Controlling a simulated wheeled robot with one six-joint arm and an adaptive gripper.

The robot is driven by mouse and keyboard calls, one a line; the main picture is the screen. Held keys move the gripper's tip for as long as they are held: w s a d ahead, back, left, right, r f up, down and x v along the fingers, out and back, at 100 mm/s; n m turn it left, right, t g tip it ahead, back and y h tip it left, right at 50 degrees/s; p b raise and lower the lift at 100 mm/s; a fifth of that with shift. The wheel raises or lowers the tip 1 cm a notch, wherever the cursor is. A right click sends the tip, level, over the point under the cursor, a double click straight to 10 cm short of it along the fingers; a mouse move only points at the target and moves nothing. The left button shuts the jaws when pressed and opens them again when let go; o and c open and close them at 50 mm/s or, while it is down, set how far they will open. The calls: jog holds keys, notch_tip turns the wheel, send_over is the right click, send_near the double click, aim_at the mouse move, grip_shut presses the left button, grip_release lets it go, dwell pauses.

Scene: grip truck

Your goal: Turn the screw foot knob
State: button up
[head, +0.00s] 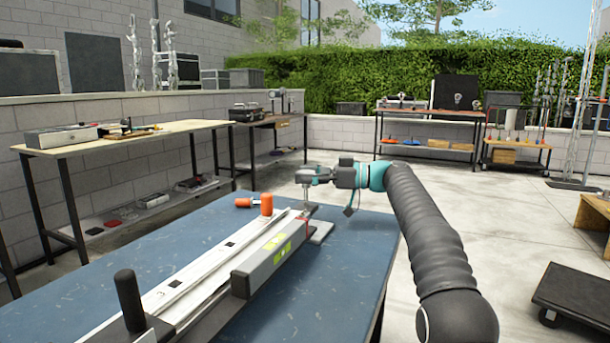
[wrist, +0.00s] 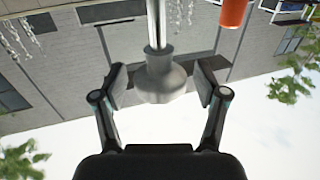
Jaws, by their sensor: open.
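The screw foot knob (wrist: 162,82) is a grey, rounded metal knob on a shiny rod (wrist: 155,22). In the wrist view it lies between the two dark fingers of my gripper (wrist: 160,88), with a visible gap on each side. My gripper is open around the knob and does not appear to touch it. In the head view my gripper (head: 304,176) is at the top of the thin upright rod (head: 306,195), at the far end of the long white rail (head: 200,276). The knob is mostly hidden there by the gripper.
A black handle (head: 129,300) stands in front. The table's right side is clear.

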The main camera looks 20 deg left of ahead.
jog(key=v, duration=1.2)
dwell(0.6)
jog(key=s+d+f+m+t+h, duration=0.2)
jog(key=s+d+m+t+h, duration=0.25)
jog(key=s+d+m, duration=0.35)
jog(key=s+d+f+m+t+h, duration=0.25)
jog(key=s+d+m+h, duration=0.3)
jog(key=s, duration=0.45)
jog(key=s+d+f+m+h, duration=0.2)
jog(key=s+d+f, duration=0.4)
jog(key=s, duration=0.2)
jog(key=s+d+f+m+t+h, duration=0.1)
jog(key=s+d+f+m+h, duration=0.1)
jog(key=s+d+f, duration=0.3)
jog(key=s+d+f+m+t+h, duration=0.1)
jog(key=s+d+f+m+h, duration=0.2)
jog(key=s, duration=0.9)
jog(key=d+f, duration=0.3)
jog(key=f, duration=0.1)
jog(key=shift+s+d+h, duration=0.15)
jog(key=shift+d+h, duration=0.15)
